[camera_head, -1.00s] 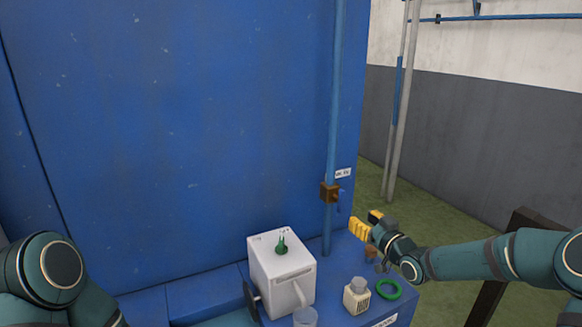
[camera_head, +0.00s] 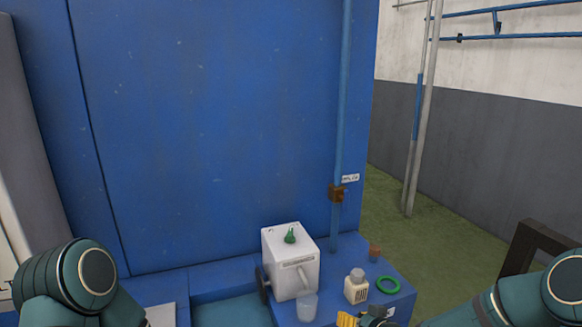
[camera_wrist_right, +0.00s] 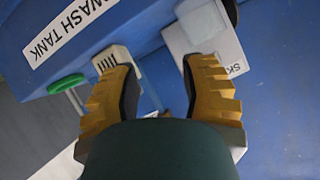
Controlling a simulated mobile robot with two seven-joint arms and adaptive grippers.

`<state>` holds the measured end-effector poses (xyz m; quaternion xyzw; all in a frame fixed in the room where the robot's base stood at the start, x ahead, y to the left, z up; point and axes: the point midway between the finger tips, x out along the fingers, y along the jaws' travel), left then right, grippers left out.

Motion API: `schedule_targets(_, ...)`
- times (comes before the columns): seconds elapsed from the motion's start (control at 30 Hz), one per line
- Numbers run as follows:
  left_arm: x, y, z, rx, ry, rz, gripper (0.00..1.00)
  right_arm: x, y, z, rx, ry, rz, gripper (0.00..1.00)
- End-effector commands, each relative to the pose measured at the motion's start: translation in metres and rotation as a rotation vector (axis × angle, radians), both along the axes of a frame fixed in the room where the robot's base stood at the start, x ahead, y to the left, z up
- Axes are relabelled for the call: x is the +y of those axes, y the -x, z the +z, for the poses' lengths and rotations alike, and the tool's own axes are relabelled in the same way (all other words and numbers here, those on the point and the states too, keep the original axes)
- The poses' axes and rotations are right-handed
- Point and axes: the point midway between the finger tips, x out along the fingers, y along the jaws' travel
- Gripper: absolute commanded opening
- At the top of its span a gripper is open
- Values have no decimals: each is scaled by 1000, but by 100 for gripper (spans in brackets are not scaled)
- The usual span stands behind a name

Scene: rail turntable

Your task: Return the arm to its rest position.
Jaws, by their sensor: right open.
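My right gripper (camera_head: 352,320) shows at the bottom edge of the head view, with only part of its yellow fingers in the picture. In the right wrist view my right gripper (camera_wrist_right: 160,75) is open, its two yellow fingers wide apart with nothing held between them. My right arm (camera_head: 540,298) comes in from the lower right corner, folded low. My left arm (camera_head: 90,280) shows at the lower left, but its gripper is out of the picture.
A white box (camera_head: 283,275) with a green piece on top stands on the blue ledge. Beside it are a clear cup (camera_head: 307,307), a pale bottle (camera_head: 356,290) and a green ring (camera_head: 388,291). A blue pipe (camera_head: 343,110) rises behind. Green floor (camera_head: 400,240) is open at right.

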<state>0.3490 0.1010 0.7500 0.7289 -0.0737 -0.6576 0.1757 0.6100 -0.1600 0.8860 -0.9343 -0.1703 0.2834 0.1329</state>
Motion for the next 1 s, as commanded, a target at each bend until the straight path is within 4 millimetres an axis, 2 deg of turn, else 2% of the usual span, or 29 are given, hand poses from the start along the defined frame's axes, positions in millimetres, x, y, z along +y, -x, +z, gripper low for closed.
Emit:
schedule_targets(0.03,0,1,1,0,1,-1,47,16,25,-23,98,-8,10,43)
schedule_targets(0.1,-1,1,1,1,1,-3,47,32,60,-52,237,-14,11,43)
schedule_targets(0.17,-1,1,1,1,1,-3,47,44,94,-74,355,-13,10,43)
schedule_targets(0.2,-1,1,1,1,1,-3,47,50,116,-87,432,-9,9,43)
schedule_targets(0.3,-1,1,1,1,1,-3,47,59,171,-111,609,7,1,43)
schedule_targets(0.4,-1,1,1,1,1,-3,47,63,216,-125,747,27,-13,43)
schedule_targets(0.5,-1,1,1,1,1,-3,47,63,245,-132,836,44,-26,43)
schedule_targets(0.63,-1,1,1,1,1,-3,47,62,262,-135,885,53,-36,43)
schedule_targets(1.0,-1,1,1,1,1,-3,47,62,262,-135,887,54,-37,43)
